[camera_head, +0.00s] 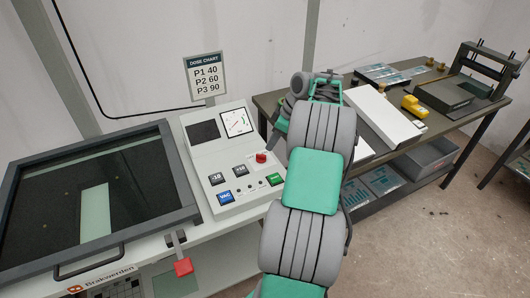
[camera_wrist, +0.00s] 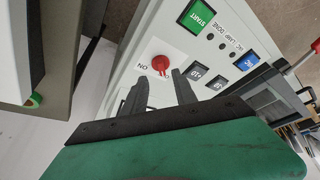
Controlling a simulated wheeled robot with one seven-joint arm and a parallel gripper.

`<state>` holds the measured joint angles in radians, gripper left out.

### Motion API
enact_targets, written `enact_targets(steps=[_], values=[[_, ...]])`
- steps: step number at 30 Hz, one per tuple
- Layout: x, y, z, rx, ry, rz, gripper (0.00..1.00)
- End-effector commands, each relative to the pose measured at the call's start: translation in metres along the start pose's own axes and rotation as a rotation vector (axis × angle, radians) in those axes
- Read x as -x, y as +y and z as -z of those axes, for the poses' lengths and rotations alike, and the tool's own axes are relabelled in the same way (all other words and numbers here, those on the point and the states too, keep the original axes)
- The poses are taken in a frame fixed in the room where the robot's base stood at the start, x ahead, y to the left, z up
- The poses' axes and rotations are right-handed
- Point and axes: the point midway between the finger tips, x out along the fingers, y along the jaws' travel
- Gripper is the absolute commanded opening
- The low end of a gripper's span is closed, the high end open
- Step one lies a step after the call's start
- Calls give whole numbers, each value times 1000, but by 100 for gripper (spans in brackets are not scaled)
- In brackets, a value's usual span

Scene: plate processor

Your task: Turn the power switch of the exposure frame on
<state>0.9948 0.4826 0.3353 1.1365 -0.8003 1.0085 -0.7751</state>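The power switch is a red knob (camera_head: 261,157) on the light grey control panel (camera_head: 207,162) of the exposure frame (camera_head: 17,217). In the wrist view the red knob (camera_wrist: 160,64) sits beside an "ON" label, and its pointer direction is too small to tell. My gripper (camera_wrist: 160,77) is open, its two dark fingers apart, with the knob just beyond the tips and between them. I cannot tell whether they touch it. In the head view my arm hides most of the gripper.
Green START (camera_wrist: 196,16) and blue VAC (camera_head: 225,197) buttons are close to the knob. A red-ended lever (camera_head: 183,267) stands at the frame's front. A dose chart (camera_head: 205,77) rises behind the panel. A workbench (camera_head: 430,127) with tools and a yellow device (camera_head: 414,106) is at right.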

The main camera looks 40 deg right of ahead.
Motion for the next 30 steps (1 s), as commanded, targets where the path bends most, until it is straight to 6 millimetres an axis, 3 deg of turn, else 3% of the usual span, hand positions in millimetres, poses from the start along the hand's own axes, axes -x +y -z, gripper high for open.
enact_targets(steps=[12, 21, 30], values=[[-67, -1, 2, -1, -1, 1, 34], [-72, 0, 1, -3, -1, -2, 33], [-72, 0, 1, -3, -1, -2, 8]])
